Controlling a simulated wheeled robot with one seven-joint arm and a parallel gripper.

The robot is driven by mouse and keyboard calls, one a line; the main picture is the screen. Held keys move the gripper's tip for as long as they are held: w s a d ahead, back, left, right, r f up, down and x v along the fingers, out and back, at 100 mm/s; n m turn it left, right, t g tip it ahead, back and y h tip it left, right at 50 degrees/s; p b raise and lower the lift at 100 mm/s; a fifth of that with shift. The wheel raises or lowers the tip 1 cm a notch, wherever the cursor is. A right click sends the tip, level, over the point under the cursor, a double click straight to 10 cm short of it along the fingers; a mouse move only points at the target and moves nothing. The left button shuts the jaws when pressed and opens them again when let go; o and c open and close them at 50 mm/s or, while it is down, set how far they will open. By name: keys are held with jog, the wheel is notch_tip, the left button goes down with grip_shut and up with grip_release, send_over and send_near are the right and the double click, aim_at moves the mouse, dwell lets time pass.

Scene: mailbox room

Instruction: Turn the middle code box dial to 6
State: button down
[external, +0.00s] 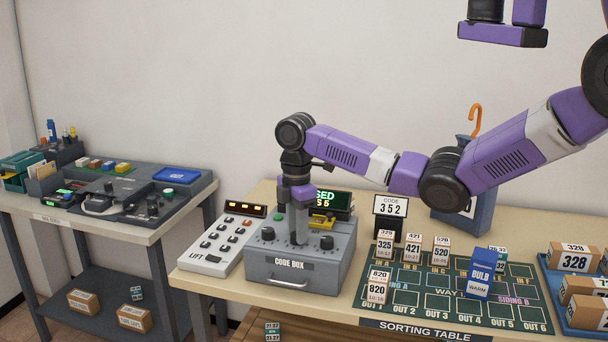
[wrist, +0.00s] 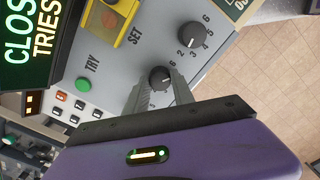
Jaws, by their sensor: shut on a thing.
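The grey code box (external: 262,263) stands on the table with a row of dark dials on top. My gripper (external: 298,240) points down at the middle dial and hides it in the external view. In the wrist view my gripper (wrist: 158,92) is shut on the middle dial (wrist: 160,77), fingers around it. A 6 shows beside this dial; its exact pointer setting is too small to read. The left dial (external: 267,233) and right dial (external: 327,243) are free; the right one also shows in the wrist view (wrist: 190,35).
A display (wrist: 28,40) behind the box shows "CLOSED" and "TRIES", partly cut off. A green TRY button (wrist: 83,84) and yellow part (wrist: 113,14) sit on the box. The LIFT panel (external: 221,242) stands at left, the sorting mat (external: 410,283) at right.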

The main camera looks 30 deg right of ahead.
jog(key=shift+n, duration=2)
jog(key=c, duration=1.1)
grip_release()
jog(key=shift+r, duration=0.1)
notch_tip(320, 180, up, 8)
jog(key=shift+f+b, duration=0.15)
jog(key=shift+b, duration=0.55)
